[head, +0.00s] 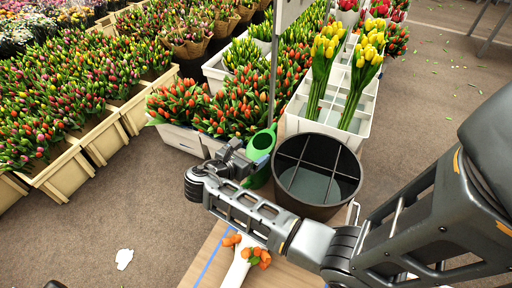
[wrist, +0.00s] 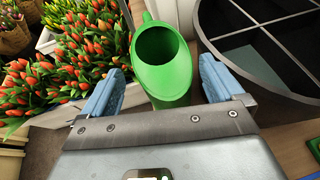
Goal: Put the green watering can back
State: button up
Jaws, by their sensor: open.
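The green watering can (head: 260,143) stands upright by the white crate of orange tulips, left of a dark divided bucket. In the wrist view the can (wrist: 163,62) shows its open round top, between and just beyond my fingers. My gripper (head: 249,158) is open, with its two blue fingers apart on either side of the can in the wrist view (wrist: 158,85). I cannot tell whether either finger touches it. The lower part of the can is hidden behind my gripper in the head view.
The dark divided bucket (head: 290,187) stands close on the right. A crate of orange tulips (head: 182,140) is close on the left. A white crate (head: 294,122) with yellow tulips stands behind. A wooden surface (head: 203,268) with orange tulips lies in front. Floor is free at left.

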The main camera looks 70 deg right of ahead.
jog(key=v, duration=0.7)
jog(key=shift+a+p, duration=0.3)
jog(key=shift+p, duration=0.05)
jog(key=shift+w, duration=0.1)
